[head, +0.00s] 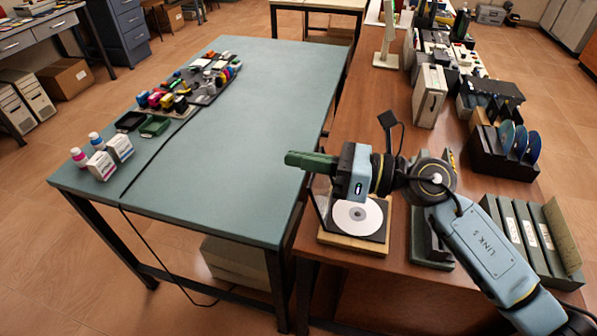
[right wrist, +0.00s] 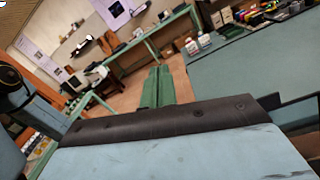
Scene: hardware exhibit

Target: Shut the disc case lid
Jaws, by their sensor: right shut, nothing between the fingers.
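The disc case (head: 374,232) lies on a wooden base at the left edge of the brown table, with a white disc (head: 358,214) in its dark tray. Its lid (head: 321,194) appears to stand raised at the left side of the tray, partly hidden behind my right gripper. My right gripper (head: 290,159) is shut and empty, its green fingers pointing left, above and beyond the lid. Its fingers also show pressed together in the right wrist view (right wrist: 158,86). I cannot tell whether it touches the lid. My left gripper is not in view.
A green table (head: 230,130) stands to the left, with bottles (head: 101,165) and small coloured items on it. On the brown table (head: 378,115), grey binders (head: 525,235) and a disc rack (head: 495,160) stand right of my arm. The green table's near middle is clear.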

